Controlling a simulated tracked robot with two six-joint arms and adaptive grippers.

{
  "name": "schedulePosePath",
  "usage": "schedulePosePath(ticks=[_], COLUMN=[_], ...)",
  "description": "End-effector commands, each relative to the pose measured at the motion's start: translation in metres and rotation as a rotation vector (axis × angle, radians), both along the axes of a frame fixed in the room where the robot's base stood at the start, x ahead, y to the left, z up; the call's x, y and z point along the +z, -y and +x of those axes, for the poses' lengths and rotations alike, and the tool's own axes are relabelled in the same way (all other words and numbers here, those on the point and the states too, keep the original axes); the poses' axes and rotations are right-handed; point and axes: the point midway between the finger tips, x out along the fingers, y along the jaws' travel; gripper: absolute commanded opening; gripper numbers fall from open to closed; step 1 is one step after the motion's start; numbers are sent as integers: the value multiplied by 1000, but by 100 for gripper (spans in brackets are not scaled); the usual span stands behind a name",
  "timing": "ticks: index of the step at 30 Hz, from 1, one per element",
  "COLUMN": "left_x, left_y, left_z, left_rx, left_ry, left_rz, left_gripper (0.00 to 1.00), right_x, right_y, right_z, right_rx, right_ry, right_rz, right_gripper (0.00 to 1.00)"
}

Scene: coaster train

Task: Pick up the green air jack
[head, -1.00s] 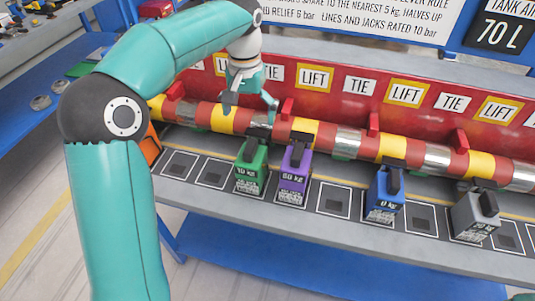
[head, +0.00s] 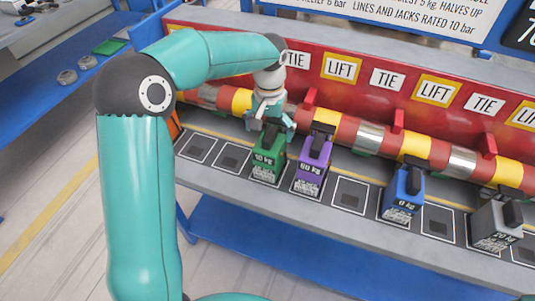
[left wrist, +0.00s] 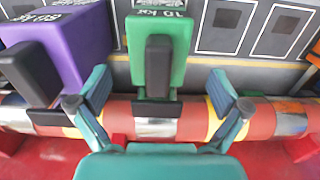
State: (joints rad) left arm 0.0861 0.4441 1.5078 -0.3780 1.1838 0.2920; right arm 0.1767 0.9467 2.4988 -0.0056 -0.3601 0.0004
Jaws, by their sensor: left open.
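The green air jack (head: 268,157) stands upright on a marked square of the grey shelf, marked 10 kg, with a dark handle on its side toward the pipe. It also shows in the left wrist view (left wrist: 176,55), top centre. My left gripper (head: 272,128) is open and comes down over it from the pipe side. In the left wrist view the two teal fingers (left wrist: 160,95) are spread to either side of the jack's black handle (left wrist: 158,68). No contact with the jack can be made out. My right gripper does not show.
A purple jack (head: 312,168) stands close to the right of the green one. A blue jack (head: 403,192) and a grey jack (head: 496,225) stand farther right. A red and yellow banded pipe (head: 343,131) runs behind them. Empty marked squares (head: 232,157) lie left of the green jack.

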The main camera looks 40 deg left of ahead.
Motion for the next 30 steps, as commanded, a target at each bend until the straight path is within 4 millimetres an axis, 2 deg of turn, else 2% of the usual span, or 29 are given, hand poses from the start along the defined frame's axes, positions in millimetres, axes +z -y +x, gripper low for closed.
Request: schedulePosePath(ticks=[6,9,17,30], left_x=[-31,-40,-43,-43], left_y=[2,2,3,3], left_z=[-1,-1,-1,-1], left_rx=[0,-1,-1,-1], left_ry=[-5,-3,0,-1], left_rz=[0,-1,0,0], left_gripper=[100,100,100,28], right_x=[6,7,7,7], right_y=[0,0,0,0], right_z=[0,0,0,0], right_rx=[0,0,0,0], right_ry=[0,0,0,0], right_rz=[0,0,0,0], right_gripper=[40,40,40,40])
